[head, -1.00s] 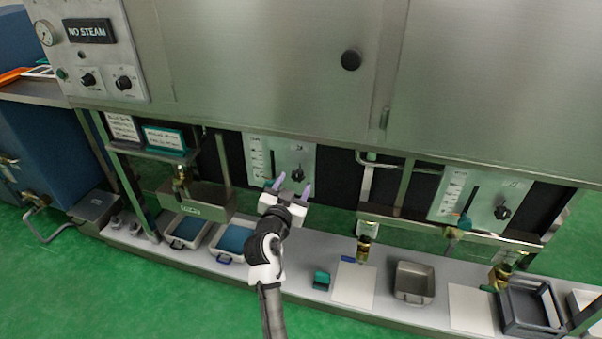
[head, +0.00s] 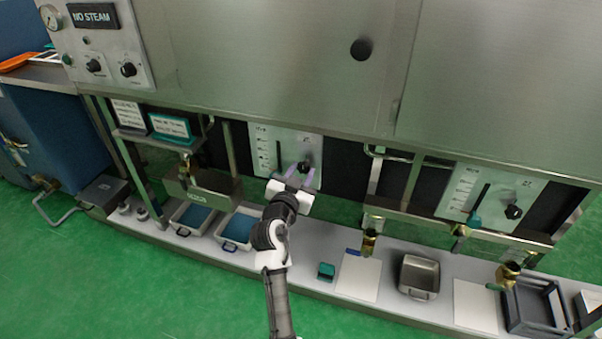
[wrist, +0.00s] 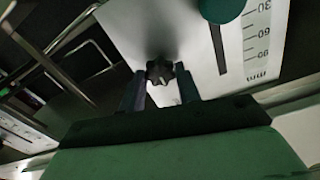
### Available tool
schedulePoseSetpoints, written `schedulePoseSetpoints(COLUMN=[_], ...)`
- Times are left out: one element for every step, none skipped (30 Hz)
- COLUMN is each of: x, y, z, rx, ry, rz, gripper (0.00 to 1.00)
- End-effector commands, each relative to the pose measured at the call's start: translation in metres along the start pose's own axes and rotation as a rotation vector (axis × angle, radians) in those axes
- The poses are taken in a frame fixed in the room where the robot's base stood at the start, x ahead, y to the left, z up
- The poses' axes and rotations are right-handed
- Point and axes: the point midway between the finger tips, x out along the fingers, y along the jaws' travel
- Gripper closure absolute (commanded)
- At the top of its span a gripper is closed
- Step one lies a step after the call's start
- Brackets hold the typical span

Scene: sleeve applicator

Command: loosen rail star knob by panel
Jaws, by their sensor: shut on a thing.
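The black star knob (wrist: 160,71) sits on a pale panel (wrist: 150,28) with a slot and a millimetre scale. In the wrist view my gripper (wrist: 160,86) has one finger on each side of the knob and is shut on it. In the head view my gripper (head: 300,178) reaches up to the left of the two scale panels (head: 262,146), and the dark knob (head: 304,167) shows between its fingers. A teal slider handle (wrist: 222,8) is beside the knob at the top of the wrist view.
A second scale panel (head: 460,195) with its own dark knob (head: 514,212) is at the right.

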Motion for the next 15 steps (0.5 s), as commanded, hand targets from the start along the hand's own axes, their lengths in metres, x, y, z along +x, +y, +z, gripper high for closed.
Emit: schedulePoseSetpoints(x=[0.0001,0.0001,0.0001,0.0001,0.0001,0.0002,0.0002,0.0002,0.0002,0.0002,0.0002,0.0002,0.0002,0.0002,0.0002], y=[-0.0001,-0.0001,-0.0001,-0.0001,-0.0001,-0.0001,-0.0002,-0.0002,-0.0002,-0.0003,-0.0003,-0.0004,-0.0004,-0.0005,-0.0005], z=[-0.0002,-0.0003,-0.0004,-0.0004,-0.0004,-0.0005,-0.0006,-0.0006,-0.0008,-0.0009,-0.0009,-0.001,-0.0011,-0.0012,-0.0014], rx=[0.0,-0.001,-0.003,-0.005,-0.009,-0.015,-0.021,-0.028,-0.042,-0.054,-0.067,-0.089,-0.105,-0.125,-0.154], ry=[0.0,0.0,0.001,0.001,0.001,0.001,0.001,0.001,0.001,0.001,0.001,0.001,0.001,0.001,0.001], rz=[0.0,0.0,0.0,0.0,0.0,0.0,0.0,0.0,-0.001,-0.001,-0.001,-0.001,-0.001,-0.001,-0.001], gripper=[0.9,0.9,0.9,0.9,0.9,0.9,0.9,0.9,0.9,0.9,0.9,0.9,0.9,0.9,0.9])
